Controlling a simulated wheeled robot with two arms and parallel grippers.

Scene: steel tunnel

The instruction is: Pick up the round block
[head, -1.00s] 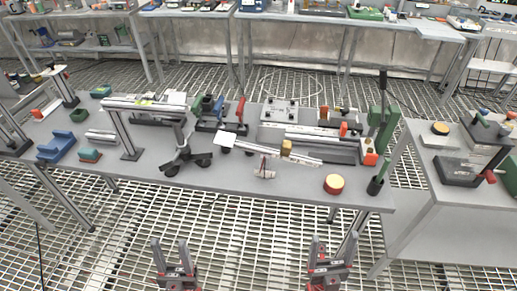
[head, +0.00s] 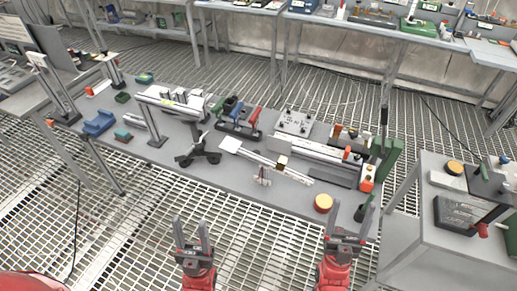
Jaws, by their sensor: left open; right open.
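The round block (head: 323,203) is a short cylinder with a yellow top and a red side. It stands upright near the front right edge of the grey workbench (head: 240,190). My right gripper (head: 346,222) is open and empty, pointing up the picture, just below and right of the block in the head view and apart from it. My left gripper (head: 191,236) is open and empty, over the grated floor in front of the bench. Nothing covers the block.
A green press (head: 388,150) stands at the bench's right end. A second table (head: 420,225) at the right carries another yellow-topped round piece (head: 454,167).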

